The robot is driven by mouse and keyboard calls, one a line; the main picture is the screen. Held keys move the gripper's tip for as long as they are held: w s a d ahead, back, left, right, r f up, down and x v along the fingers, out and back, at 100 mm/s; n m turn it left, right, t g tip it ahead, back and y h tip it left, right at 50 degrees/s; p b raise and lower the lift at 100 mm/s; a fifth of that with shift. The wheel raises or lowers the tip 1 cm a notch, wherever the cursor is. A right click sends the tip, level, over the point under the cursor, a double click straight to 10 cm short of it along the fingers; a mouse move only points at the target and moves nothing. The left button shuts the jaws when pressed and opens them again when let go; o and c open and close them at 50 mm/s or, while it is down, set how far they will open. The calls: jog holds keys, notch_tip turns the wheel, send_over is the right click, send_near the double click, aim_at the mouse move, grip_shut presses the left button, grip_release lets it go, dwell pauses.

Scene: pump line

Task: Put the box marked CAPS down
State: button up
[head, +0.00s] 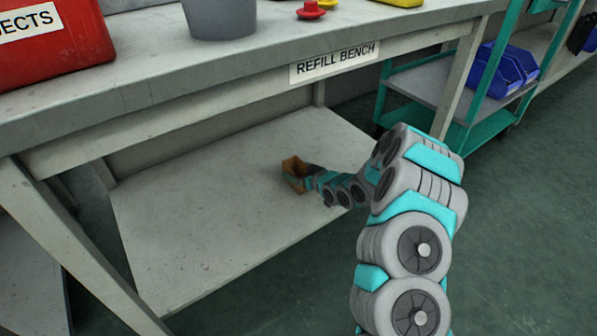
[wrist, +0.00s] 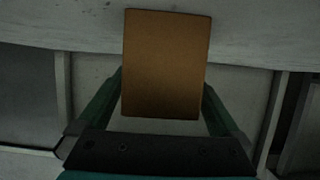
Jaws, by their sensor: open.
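A small brown box (head: 292,176) is on the lower shelf (head: 200,230) under the bench, at the end of my arm. In the wrist view the box (wrist: 166,62) fills the middle, with a plain brown face; no CAPS marking can be read. My gripper (head: 311,180) is open, with one finger on each side of the box. It partly hides the box in the head view. The box appears to rest on the shelf, though its underside is hidden.
The bench top (head: 150,75) labelled REFILL BENCH overhangs the shelf. On it are a red bin (head: 50,50), a grey container (head: 220,15) and a red part (head: 311,10). A teal cart (head: 430,85) with a blue bin (head: 503,70) stands right. The shelf around the box is clear.

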jog(key=shift+s+d+r, duration=0.1)
jog(key=shift+d+r, duration=0.05)
jog(key=shift+r, duration=0.05)
jog(key=p+v, duration=0.1)
jog(key=v, duration=1)
jog(key=shift+s+r, duration=0.15)
jog(key=shift+s, duration=0.15)
jog(key=shift+d, duration=0.15)
jog(key=s+d+r+m+g+h, duration=0.1)
jog(key=s+d+r+g+h, duration=0.35)
jog(key=s, duration=0.55)
jog(key=s+d+r+m+g+h, duration=0.2)
jog(key=s+d+r+g+h, duration=0.15)
jog(key=s+r, duration=0.45)
jog(key=s+r+m+g, duration=0.2)
jog(key=s+r, duration=0.1)
jog(key=s, duration=1.2)
jog(key=s+a+r+m+g, duration=0.1)
jog(key=s+r+g, duration=0.2)
jog(key=s, duration=1.2)
jog(key=shift+a+r+m, duration=0.15)
jog(key=shift+m, duration=0.25)
